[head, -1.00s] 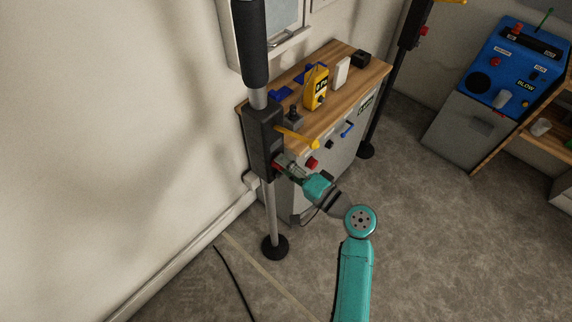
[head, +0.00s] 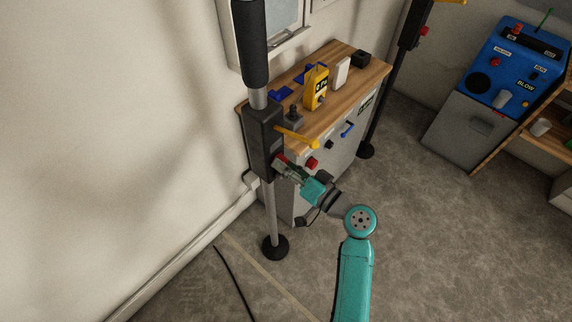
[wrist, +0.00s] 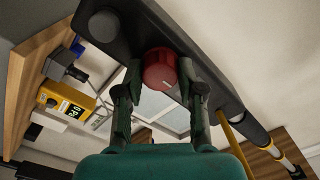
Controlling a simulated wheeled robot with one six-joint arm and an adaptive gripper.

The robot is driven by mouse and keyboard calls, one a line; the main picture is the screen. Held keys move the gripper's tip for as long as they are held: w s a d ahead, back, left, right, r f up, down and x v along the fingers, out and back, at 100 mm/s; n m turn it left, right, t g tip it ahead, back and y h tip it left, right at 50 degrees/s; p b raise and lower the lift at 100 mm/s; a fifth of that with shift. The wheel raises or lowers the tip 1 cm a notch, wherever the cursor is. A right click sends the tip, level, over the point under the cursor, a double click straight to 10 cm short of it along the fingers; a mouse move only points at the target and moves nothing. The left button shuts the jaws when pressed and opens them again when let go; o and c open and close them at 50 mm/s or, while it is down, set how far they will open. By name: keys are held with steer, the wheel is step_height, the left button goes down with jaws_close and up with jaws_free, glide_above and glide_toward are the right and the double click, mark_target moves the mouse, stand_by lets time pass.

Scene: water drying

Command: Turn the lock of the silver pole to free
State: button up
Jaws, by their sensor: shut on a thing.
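The silver pole (head: 270,215) stands upright near the wall on a round black foot. A black housing (head: 262,143) with a yellow lever (head: 297,137) sits on it. The lock is a red knob (wrist: 159,69) on the housing, with a pale mark on its face. My gripper (head: 284,167) is at the housing's right side in the head view and mostly hides the knob there. In the wrist view its two fingers stand on either side of the knob, shut on it. The mark's meaning is too small to tell.
A wooden-topped cabinet (head: 340,75) stands close behind the pole, with a yellow meter (head: 316,87) on top and a red button (head: 312,163) on its front. A second, dark pole (head: 378,110) stands behind. A blue machine (head: 510,70) is at right. The floor in front is open.

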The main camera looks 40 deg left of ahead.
steer(key=shift+f, duration=0.1)
stand_by(0.3)
steer(key=o, duration=1.1)
steer(key=shift+o, duration=0.2)
steer(key=s+d, duration=0.1)
steer(key=d, duration=1.1)
